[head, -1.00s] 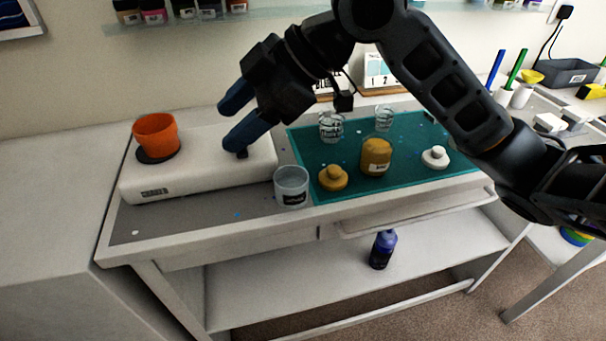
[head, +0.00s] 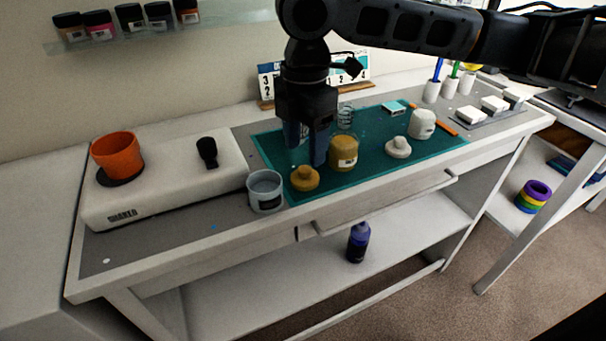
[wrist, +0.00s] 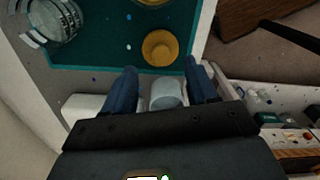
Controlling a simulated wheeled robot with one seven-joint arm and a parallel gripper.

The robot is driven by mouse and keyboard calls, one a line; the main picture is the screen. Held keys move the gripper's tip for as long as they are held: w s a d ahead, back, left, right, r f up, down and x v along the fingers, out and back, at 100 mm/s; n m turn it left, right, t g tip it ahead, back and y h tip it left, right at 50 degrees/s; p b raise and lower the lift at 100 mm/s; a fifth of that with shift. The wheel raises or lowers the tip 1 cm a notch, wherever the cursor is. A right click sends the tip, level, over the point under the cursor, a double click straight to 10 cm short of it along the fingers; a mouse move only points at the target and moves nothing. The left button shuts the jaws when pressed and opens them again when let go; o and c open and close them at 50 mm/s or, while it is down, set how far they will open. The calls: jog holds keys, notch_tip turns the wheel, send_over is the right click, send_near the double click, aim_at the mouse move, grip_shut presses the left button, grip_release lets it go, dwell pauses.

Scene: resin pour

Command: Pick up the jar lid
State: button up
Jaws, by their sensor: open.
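A mustard jar lid with a round knob (head: 305,179) lies knob up on the teal mat, near its front left corner. It also shows in the wrist view (wrist: 160,48), beyond the fingertips. A similar white lid (head: 398,148) lies farther right on the mat. A mustard jar (head: 343,154) stands just right of the mustard lid, and a white jar (head: 422,124) stands behind the white lid. My gripper (head: 305,153) points down above the mat, behind and above the mustard lid in the head view. Its blue fingers are apart and empty.
A clear labelled cup (head: 265,190) stands close left of the mustard lid. A glass beaker (head: 345,116) stands behind the jar. The white shaker (head: 155,205) carries an orange pot (head: 117,152). The teal mat (head: 375,177) is clear at its front middle.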

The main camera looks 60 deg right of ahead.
aim_at(305, 169)
notch_tip(305, 169, down, 4)
jog(key=shift+f, duration=0.25)
grip_shut()
dwell(0.5)
jog(key=shift+r, duration=0.1)
